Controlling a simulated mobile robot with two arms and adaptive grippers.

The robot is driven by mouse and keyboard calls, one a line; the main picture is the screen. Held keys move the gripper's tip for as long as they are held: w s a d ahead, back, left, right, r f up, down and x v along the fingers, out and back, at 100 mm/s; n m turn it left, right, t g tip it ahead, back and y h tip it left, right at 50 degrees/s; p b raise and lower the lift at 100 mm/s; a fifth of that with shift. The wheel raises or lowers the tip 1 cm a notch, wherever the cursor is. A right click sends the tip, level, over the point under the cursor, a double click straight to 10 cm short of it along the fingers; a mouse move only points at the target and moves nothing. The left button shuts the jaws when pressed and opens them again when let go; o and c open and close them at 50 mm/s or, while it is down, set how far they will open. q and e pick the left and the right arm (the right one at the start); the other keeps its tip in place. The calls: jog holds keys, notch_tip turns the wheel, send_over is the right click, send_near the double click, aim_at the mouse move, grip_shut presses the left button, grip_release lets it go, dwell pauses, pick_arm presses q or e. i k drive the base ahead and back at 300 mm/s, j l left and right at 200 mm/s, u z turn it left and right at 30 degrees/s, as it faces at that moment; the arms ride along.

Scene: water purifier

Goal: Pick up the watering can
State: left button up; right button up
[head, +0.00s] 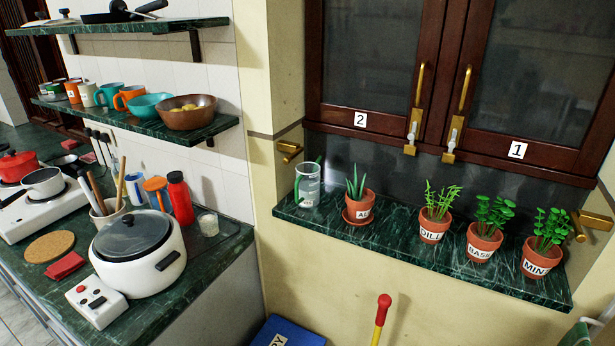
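A clear, greyish container with a green handle or spout (307,184) stands upright at the left end of the green marble windowsill (330,231). It looks like the watering can, though its details are small. A potted aloe (359,207) on a saucer stands just to its right, apart from it. Neither of my grippers is in the head view.
Potted dill (432,231), basil (483,242) and mint (542,258) line the sill. Brass latches (290,150) flank the window. A red-tipped handle (382,312) rises below the sill.

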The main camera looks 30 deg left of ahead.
aim_at(306, 183)
jog(key=u, duration=1.05)
